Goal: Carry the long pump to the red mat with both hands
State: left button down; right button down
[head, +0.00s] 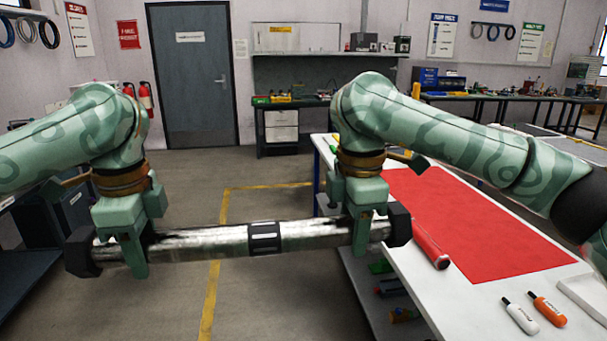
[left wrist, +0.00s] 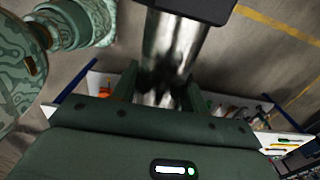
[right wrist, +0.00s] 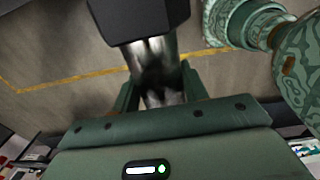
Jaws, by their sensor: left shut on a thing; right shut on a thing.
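The long pump (head: 200,239) is a worn silver tube with dark end caps and a dark middle band. It hangs roughly level over the floor, its right end near the table's left edge. My left gripper (head: 138,245) is shut on the tube near its left cap. My right gripper (head: 362,232) is shut on it near its right cap. The tube also shows between the fingers in the left wrist view (left wrist: 182,42) and the right wrist view (right wrist: 155,62). The red mat (head: 470,225) lies flat on the white table, to the right of the pump.
A red cylinder (head: 430,247) lies at the mat's left edge, close to the pump's right end. A white marker (head: 520,317) and an orange marker (head: 547,309) lie on the white table (head: 470,305) in front of the mat. The mat's middle is clear.

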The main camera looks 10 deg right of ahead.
aim_at(450, 206)
jog(key=i+j, duration=0.1)
jog(key=i, duration=2.45)
jog(key=i+l+z, duration=0.1)
jog(key=i+z, duration=0.3)
jog(key=i, duration=0.2)
jog(key=i+j+z, duration=0.1)
jog(key=i+z, duration=0.3)
jog(key=i, duration=0.2)
jog(key=i+z, duration=0.15)
jog(key=z, duration=2.05)
